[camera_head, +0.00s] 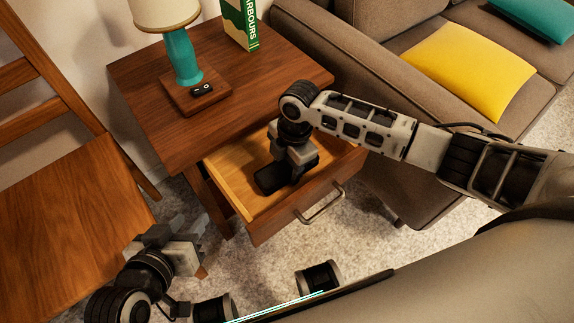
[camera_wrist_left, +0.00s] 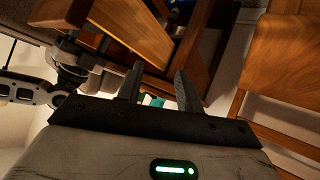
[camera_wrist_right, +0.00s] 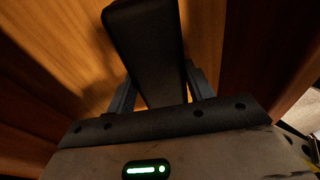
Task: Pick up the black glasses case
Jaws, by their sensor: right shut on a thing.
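The black glasses case (camera_head: 270,180) is in the open drawer of the wooden side table. In the right wrist view the dark, long, rounded case (camera_wrist_right: 147,45) lies between the two fingers. My right gripper (camera_head: 290,168) reaches down into the drawer and is shut on the case. The gripper hides part of the case in the head view, and I cannot tell whether the case touches the drawer floor. My left gripper (camera_head: 188,243) is empty, away from the drawer near the wooden chair. Its fingers (camera_wrist_left: 158,88) stand apart in the left wrist view.
The drawer (camera_head: 228,186) is pulled out from the side table (camera_head: 165,125), with a metal handle (camera_head: 320,207) on its front. A brown sofa (camera_head: 330,60) is right; a wooden chair (camera_head: 70,220) is left.

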